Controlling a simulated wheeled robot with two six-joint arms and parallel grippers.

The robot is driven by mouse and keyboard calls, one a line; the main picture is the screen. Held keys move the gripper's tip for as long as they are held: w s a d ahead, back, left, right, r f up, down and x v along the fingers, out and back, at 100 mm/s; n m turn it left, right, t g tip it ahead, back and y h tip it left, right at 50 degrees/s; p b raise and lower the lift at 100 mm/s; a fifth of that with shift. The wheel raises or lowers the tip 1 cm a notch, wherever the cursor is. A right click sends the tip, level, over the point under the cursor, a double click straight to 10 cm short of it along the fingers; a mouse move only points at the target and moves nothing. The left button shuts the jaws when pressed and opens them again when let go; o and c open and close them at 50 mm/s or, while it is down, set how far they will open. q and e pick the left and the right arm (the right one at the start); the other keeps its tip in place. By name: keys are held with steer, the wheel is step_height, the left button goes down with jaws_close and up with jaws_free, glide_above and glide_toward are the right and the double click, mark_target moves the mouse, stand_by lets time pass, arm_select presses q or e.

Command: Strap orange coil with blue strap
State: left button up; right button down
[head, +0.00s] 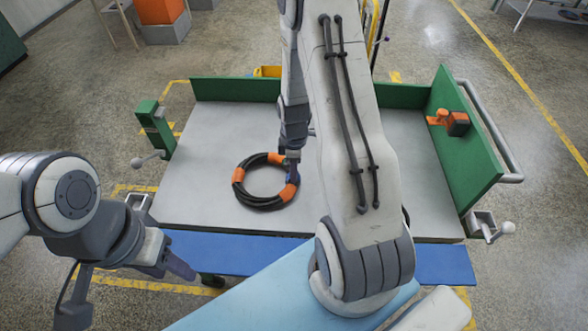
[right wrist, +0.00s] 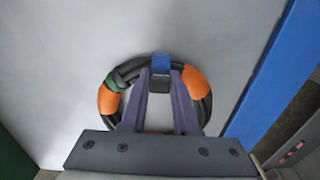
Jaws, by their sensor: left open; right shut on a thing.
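The coil (head: 240,175) is a ring of black hose with orange bands, lying flat on the grey cart bed. It also shows in the right wrist view (right wrist: 196,85), with a green patch on its left side. My right gripper (head: 292,172) reaches down to the coil's right side. In the right wrist view its fingers (right wrist: 162,78) are shut on the blue strap (right wrist: 161,61), which lies across the hose. Whether the strap goes all the way around the hose is hidden. My left gripper (head: 190,273) is open and empty, off the cart's front left, apart from the coil.
The cart bed (head: 215,130) is clear around the coil. Green panels (head: 468,140) stand at its back and right side. An orange and black device (head: 450,121) sits on the right panel. A blue beam (head: 440,263) runs along the front edge. A green post (head: 155,125) stands at the left.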

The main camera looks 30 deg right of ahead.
steer(key=shift+s+a+f+b, duration=0.1)
steer(key=shift+s+f+b, duration=0.1)
steer(key=shift+f+b, duration=0.25)
steer(key=shift+s+a+f+b, duration=0.15)
steer(key=shift+f+b, duration=0.2)
steer(key=shift+f, duration=0.2)
stand_by(0.5)
steer(key=c, duration=0.8)
jaws_free()
steer(key=shift+d, duration=0.1)
steer(key=shift+o, duration=1.1)
steer(key=shift+w+r, duration=0.1)
steer(key=shift+r, duration=0.2)
step_height(320, 180, up, 12)
steer(key=shift+w+d, duration=0.3)
steer(key=shift+f, duration=0.15)
